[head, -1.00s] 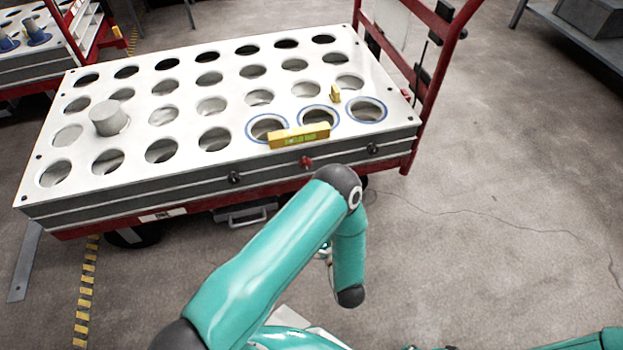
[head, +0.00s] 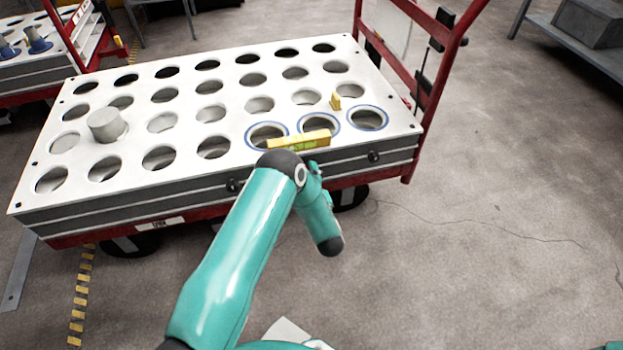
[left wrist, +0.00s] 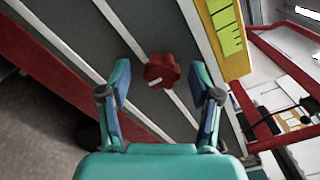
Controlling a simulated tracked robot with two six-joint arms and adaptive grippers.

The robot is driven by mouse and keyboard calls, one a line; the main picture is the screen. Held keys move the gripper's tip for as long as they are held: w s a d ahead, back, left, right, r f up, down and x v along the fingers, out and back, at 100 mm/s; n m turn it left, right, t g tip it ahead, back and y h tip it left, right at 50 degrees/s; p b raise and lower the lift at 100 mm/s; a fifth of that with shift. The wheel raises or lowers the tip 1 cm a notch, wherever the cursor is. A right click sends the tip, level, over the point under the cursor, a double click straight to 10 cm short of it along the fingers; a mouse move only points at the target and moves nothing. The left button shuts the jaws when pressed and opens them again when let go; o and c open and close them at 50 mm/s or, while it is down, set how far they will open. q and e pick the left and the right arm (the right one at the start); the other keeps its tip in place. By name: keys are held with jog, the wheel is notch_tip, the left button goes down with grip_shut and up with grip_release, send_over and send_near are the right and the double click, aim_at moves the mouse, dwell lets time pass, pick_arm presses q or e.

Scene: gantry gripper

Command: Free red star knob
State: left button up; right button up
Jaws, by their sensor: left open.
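The red star knob (left wrist: 161,71) sits on the grey side of the cart in the left wrist view. In the head view it is hidden behind my left arm. My left gripper (left wrist: 166,88) is open, with one finger to each side of the knob in the picture and the knob a little beyond the fingertips. The fingers do not appear to touch it. In the head view my left arm (head: 240,240) reaches up to the cart's front side and its gripper cannot be made out.
The cart's white top (head: 235,135) has rows of round holes, some ringed blue. A yellow level (head: 298,140) lies at its front edge, close above the knob. Black knobs (head: 374,157) sit on the same side. A red handle frame (head: 432,90) rises at the right.

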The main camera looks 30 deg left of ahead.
pick_arm(q)
jog(key=shift+w+a, duration=0.35)
